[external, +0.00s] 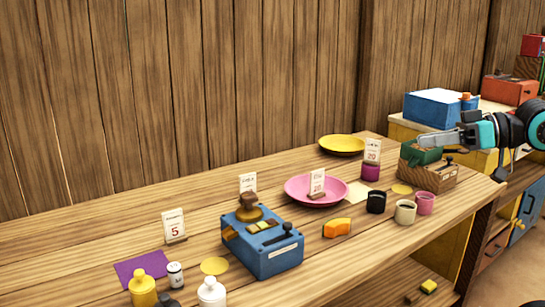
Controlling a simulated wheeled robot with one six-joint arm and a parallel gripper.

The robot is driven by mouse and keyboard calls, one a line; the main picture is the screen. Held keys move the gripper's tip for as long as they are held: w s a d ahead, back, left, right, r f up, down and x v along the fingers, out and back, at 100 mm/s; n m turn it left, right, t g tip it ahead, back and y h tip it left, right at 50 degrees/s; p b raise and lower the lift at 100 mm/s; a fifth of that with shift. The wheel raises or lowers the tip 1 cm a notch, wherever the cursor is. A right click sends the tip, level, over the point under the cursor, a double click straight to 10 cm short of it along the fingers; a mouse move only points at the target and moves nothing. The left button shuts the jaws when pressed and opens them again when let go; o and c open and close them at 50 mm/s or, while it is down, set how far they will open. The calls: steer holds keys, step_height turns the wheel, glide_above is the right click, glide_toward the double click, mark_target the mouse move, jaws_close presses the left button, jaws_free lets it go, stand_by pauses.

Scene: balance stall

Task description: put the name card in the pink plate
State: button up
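The pink plate (294,191) lies in the middle of the wooden counter. A small white card (317,181) with red print stands in a wooden foot that appears to rest on the plate. Similar white cards stand at the left (174,224), behind the blue device (247,183) and at the back right (373,150). Their small text is too blurred to tell which is the name card. My gripper (425,140) is at the right, above or near a green-topped wooden box, and points left. Its finger gap is unclear, and I see nothing held.
The blue device (264,244) stands left of the plate. An orange block (337,228), a black cup (376,202), a cream cup (405,211) and a pink cup (425,203) are near the front right. A yellow plate (342,144) is behind. The counter's back left is clear.

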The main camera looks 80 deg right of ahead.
steer(key=s+a+n+t+y, duration=0.1)
steer(key=s+a+n+t, duration=0.1)
steer(key=s, duration=0.3)
steer(key=shift+s+a+r+n, duration=0.2)
steer(key=shift+s+n, duration=0.1)
steer(key=shift+n, duration=0.4)
